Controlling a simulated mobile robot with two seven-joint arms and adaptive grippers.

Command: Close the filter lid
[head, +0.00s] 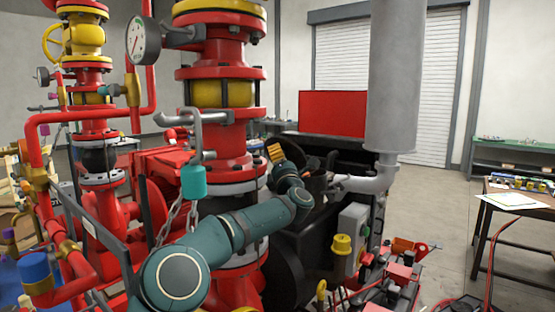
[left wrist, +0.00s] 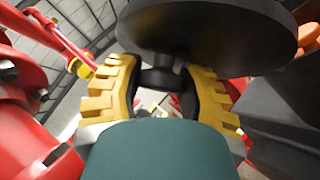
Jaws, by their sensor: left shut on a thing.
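The filter lid (left wrist: 205,30) is a dark round disc that fills the top of the left wrist view. A short dark stem or knob (left wrist: 158,78) reaches from it down between my fingers. My left gripper (left wrist: 163,88) has yellow ridged fingers, one on each side of that stem, and is shut on it. In the head view my left gripper (head: 276,152) is beyond the red pipe column, at a dark curved part (head: 294,152) that looks like the lid, partly hidden by my wrist. I cannot tell the lid's exact angle. My right gripper is in neither view.
A red flanged pipe column (head: 225,92) stands close to my left arm. A teal padlock (head: 193,181) and chain hang on it. A grey exhaust cylinder (head: 395,75) rises right of the gripper. A grey box with a yellow knob (head: 342,243) sits below. Floor at right is open before a table (head: 515,204).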

